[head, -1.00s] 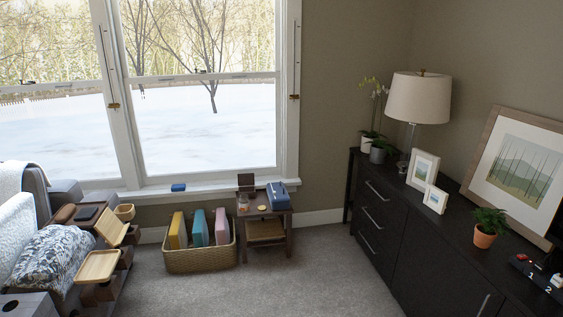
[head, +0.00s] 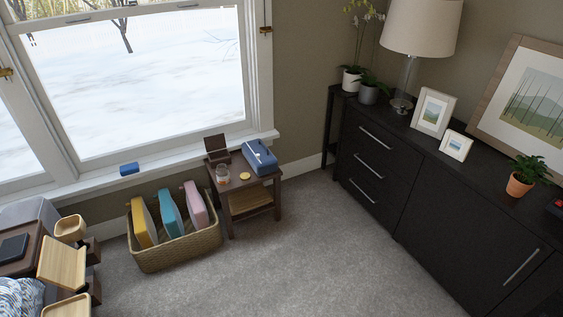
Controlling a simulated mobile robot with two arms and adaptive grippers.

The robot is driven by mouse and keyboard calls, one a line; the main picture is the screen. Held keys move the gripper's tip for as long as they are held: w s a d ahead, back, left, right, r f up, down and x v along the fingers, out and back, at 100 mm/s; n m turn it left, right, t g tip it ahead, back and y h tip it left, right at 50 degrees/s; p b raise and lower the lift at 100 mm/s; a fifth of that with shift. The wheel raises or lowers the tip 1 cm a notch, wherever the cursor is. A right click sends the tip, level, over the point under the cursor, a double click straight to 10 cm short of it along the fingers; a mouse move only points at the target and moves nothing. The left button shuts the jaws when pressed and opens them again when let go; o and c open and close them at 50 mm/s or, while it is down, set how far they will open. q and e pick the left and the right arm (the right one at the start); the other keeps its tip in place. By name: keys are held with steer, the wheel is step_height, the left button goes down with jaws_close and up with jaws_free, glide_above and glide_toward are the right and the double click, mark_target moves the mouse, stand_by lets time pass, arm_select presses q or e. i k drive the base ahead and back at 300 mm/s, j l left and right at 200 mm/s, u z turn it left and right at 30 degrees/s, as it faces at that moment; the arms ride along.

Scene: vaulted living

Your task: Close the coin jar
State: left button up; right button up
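A small clear glass jar (head: 222,173), which looks like the coin jar, stands on the dark side table (head: 236,186) under the window's right end. Its top looks open, and its contents are too small to make out. A round yellowish disc (head: 245,176), possibly its lid, lies flat on the table just right of the jar, apart from it. Neither of my grippers shows in the head view.
A blue box (head: 260,157) and a dark brown upright item (head: 216,149) share the table. A wicker basket (head: 178,250) with coloured folders stands left of it. A black cabinet (head: 400,185) lines the right. Grey carpet (head: 300,260) lies clear in front.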

mark_target(223, 175)
steer(key=j, duration=0.65)
steer(key=k+j, duration=0.1)
steer(key=j, duration=0.55)
steer(key=i+l+u, duration=0.5)
steer(key=i+l, duration=0.15)
steer(key=i, duration=0.55)
steer(key=i+l+u, duration=0.5)
steer(key=i+l, duration=0.6)
